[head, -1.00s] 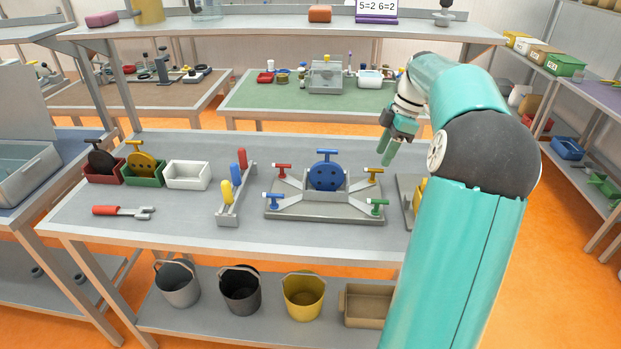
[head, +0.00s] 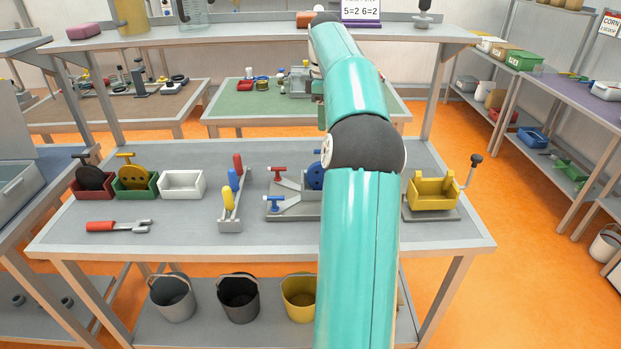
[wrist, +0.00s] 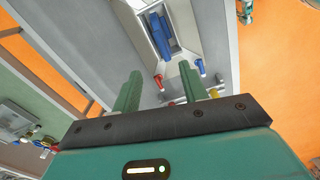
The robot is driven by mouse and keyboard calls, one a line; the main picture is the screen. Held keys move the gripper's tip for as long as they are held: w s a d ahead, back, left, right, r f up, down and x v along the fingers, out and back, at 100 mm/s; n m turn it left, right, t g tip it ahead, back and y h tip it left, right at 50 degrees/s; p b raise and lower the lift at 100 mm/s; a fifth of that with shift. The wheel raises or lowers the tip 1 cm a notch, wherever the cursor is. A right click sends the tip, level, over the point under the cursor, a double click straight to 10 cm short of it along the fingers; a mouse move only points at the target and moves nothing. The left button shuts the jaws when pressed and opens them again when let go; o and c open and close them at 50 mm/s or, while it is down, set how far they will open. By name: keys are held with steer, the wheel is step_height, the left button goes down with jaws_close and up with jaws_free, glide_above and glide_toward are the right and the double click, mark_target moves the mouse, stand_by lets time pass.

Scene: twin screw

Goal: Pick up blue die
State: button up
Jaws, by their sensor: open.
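The blue die (head: 315,176) is a blue disc standing upright in the grey fixture (head: 290,208) with coloured clamp handles, in the middle of the bench. In the head view my arm hides most of it and the fixture's right half. In the wrist view the blue die (wrist: 160,38) sits edge-on in its holder, beyond my fingertips. My gripper (wrist: 160,72) is open, its two green fingers apart with nothing between them. It is apart from the die. In the head view my gripper is mostly hidden behind my arm.
Left on the bench are a red box (head: 91,188) with a black die, a green box (head: 135,190) with a yellow die, and an empty white box (head: 182,186). A handle rack (head: 231,222) stands left of the fixture. A yellow cranked device (head: 432,194) stands right.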

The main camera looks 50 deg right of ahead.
steer(key=f, duration=0.8)
steer(key=shift+s+f, duration=0.15)
steer(key=shift+s, duration=0.1)
step_height(320, 180, down, 5)
steer(key=shift+a+f, duration=0.1)
steer(key=shift+c, duration=0.4)
jaws_close()
